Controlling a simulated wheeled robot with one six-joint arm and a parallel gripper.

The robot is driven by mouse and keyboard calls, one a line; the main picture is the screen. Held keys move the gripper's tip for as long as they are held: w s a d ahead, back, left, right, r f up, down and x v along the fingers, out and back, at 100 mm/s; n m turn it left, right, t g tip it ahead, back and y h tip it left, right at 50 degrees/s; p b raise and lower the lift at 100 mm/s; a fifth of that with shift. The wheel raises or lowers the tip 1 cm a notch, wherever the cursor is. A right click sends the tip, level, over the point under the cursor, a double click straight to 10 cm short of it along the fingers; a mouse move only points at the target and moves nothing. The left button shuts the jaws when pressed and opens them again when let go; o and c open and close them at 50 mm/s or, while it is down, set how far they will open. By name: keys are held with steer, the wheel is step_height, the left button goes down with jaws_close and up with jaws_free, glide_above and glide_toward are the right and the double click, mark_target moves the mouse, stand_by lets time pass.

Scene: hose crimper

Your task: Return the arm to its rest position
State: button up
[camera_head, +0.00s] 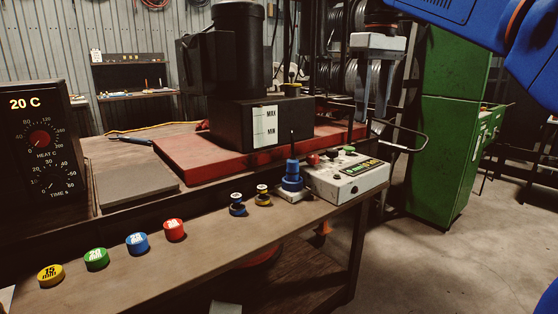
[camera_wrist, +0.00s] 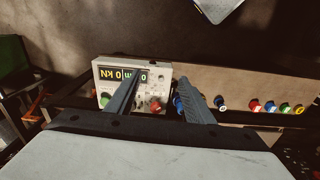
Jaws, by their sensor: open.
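My gripper (camera_head: 371,113) hangs in the air above and behind the white control box, with its two grey fingers pointing down. In the wrist view my gripper (camera_wrist: 156,82) shows its two fingers apart with nothing held between them. The control box (camera_head: 352,180) stands at the bench's right end with a display and red, black and green buttons. The control box (camera_wrist: 125,72) also shows in the wrist view, its display reading upside down. A blue stacked piece with an upright pin (camera_head: 292,178) stands beside the box.
The bench (camera_head: 185,262) carries several coloured caps, such as the red cap (camera_head: 174,229), in a row at its front. A heater box (camera_head: 40,140) stands at left. A black machine (camera_head: 262,120) sits on a red base (camera_head: 190,158). A green cabinet (camera_head: 440,150) stands right. Floor (camera_head: 440,260) is clear.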

steer(key=s+d+f+m+t, duration=0.1)
steer(key=s+d+f+m, duration=0.1)
steer(key=s+f, duration=0.6)
steer(key=s+d+f+m+t, duration=0.2)
steer(key=s+f, duration=0.6)
steer(key=f, duration=0.9)
steer(key=s+d+f+m+t, duration=0.1)
steer(key=s+d+f+m, duration=0.2)
steer(key=s+f, duration=0.5)
step_height(320, 180, down, 5)
steer(key=shift+d+r, duration=0.1)
steer(key=shift+d, duration=0.7)
